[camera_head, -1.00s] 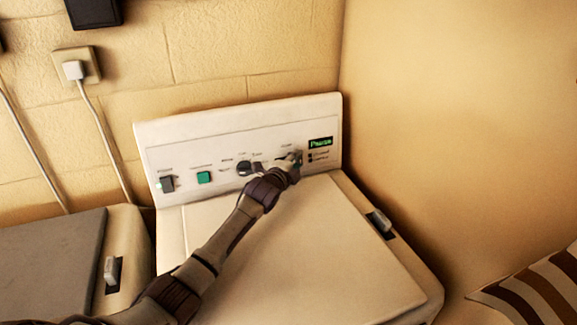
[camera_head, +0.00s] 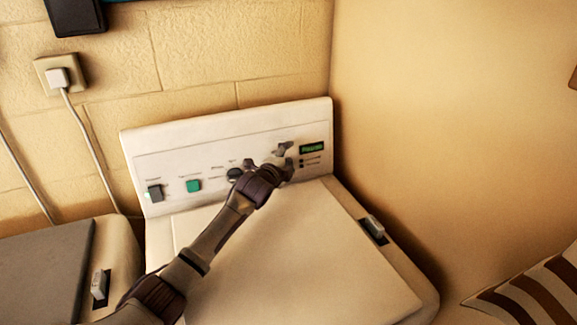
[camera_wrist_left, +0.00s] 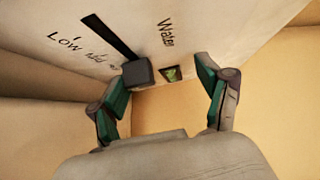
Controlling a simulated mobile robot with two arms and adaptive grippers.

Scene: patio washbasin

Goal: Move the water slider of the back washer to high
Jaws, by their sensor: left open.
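The back washer (camera_head: 300,245) has a sloped control panel (camera_head: 170,140). Its water slider shows in the left wrist view as a black slot with a dark square knob (camera_wrist_left: 138,72). The knob is at the slot's end away from "Low", by a partly hidden last label. My left gripper (camera_head: 267,160) is at the panel's right half, covering the slider in the head view. In the left wrist view the gripper (camera_wrist_left: 163,82) is open, fingers spread, with the knob near the left finger. I cannot tell whether they touch. My right gripper is not in view.
A dark dial (camera_head: 235,174), a green button (camera_head: 193,186) and a dark switch (camera_head: 155,193) sit left of my gripper. A green display (camera_head: 312,149) is on its right. A wall closes the right side. Another washer (camera_head: 40,270) stands at left.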

